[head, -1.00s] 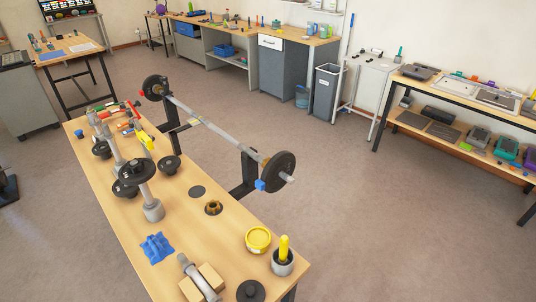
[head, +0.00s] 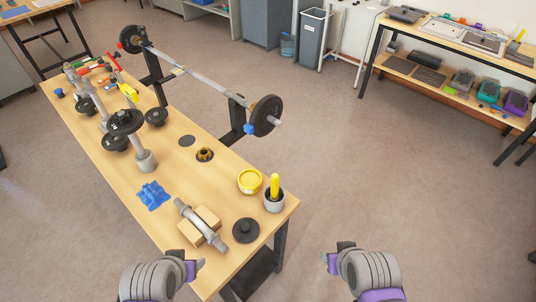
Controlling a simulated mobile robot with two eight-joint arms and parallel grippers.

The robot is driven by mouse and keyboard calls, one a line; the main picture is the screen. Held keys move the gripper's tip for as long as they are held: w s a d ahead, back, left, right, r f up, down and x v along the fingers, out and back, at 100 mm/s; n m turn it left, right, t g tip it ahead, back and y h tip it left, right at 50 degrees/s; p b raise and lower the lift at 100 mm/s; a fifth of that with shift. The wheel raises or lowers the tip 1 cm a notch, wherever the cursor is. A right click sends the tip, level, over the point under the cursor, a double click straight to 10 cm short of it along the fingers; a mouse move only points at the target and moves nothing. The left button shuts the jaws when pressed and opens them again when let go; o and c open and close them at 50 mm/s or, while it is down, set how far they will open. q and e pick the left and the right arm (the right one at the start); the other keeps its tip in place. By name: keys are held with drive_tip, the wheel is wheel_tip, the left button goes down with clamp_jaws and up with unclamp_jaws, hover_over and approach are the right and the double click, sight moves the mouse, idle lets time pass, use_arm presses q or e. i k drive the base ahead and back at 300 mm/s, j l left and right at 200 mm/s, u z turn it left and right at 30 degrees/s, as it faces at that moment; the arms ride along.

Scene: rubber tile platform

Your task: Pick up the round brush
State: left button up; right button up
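A yellow handle (head: 275,184) stands upright in a grey round cup-like body (head: 274,202) at the table's near right corner. A brown ring-shaped piece (head: 204,154) lies farther back on the wooden table (head: 225,217). I cannot tell for certain which of these is the round brush. My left gripper (head: 196,267) is low in the picture, over the table's near end. My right gripper (head: 333,259) is to the right of the table, over the floor. Both look empty and are apart from the yellow-handled piece. Their finger gaps are unclear.
A yellow tin (head: 250,181), a black disc with a knob (head: 246,230) and a grey dumbbell bar (head: 202,224) on wooden blocks crowd the near end. A blue piece (head: 153,196) lies left. The floor to the right is clear.

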sight(275, 176)
drive_tip(key=i+l+u, duration=0.1)
drive_tip(key=l+u, duration=0.7)
drive_tip(key=u, duration=0.15)
drive_tip(key=l+u, duration=0.5)
